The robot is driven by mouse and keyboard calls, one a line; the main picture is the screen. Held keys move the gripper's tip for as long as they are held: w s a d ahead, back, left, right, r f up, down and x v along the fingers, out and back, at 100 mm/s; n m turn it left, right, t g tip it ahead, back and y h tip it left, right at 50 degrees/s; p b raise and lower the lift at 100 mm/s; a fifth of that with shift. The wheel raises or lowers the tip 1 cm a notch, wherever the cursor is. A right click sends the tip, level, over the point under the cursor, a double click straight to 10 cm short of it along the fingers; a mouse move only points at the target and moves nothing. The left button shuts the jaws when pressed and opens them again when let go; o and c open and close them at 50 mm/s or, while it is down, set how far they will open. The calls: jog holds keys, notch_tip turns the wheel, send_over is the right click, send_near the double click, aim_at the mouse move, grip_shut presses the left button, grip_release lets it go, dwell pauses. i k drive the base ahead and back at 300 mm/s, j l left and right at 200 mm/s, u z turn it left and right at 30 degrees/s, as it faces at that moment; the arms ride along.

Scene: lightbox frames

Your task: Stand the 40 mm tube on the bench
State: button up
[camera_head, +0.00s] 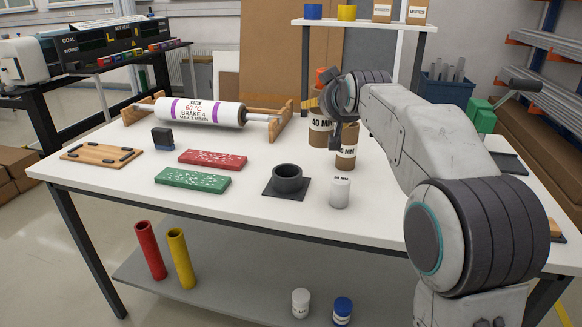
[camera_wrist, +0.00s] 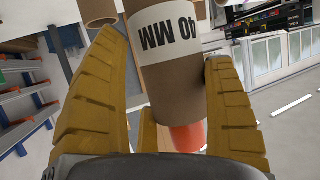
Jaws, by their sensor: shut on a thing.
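The 40 mm tube (camera_head: 320,140) is brown cardboard with a white "40 MM" band, and an orange piece shows at its top. It is upright in the head view, over the back part of the white bench (camera_head: 120,176); whether its lower end touches the bench I cannot tell. My gripper (camera_head: 330,107) is shut on this tube. In the wrist view, the tube (camera_wrist: 172,95) lies between the two yellow fingers (camera_wrist: 165,75), its label upside down and its orange end (camera_wrist: 188,136) toward the palm. My arm and fingers hide part of it in the head view.
Another brown labelled tube (camera_head: 346,158) stands close to its right. In front are a black ring holder (camera_head: 288,184) and a white cylinder (camera_head: 339,192). A red block (camera_head: 212,159), a green block (camera_head: 193,178) and a roller (camera_head: 205,111) lie left. A shelf (camera_head: 365,24) rises behind.

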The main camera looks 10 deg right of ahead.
aim_at(384, 173)
jog(key=l+u, duration=0.1)
jog(key=l, duration=0.5)
jog(key=k+l+u, duration=0.15)
jog(key=l, duration=0.45)
jog(key=l+u, duration=0.1)
jog(key=l, duration=0.5)
jog(key=i, duration=0.25)
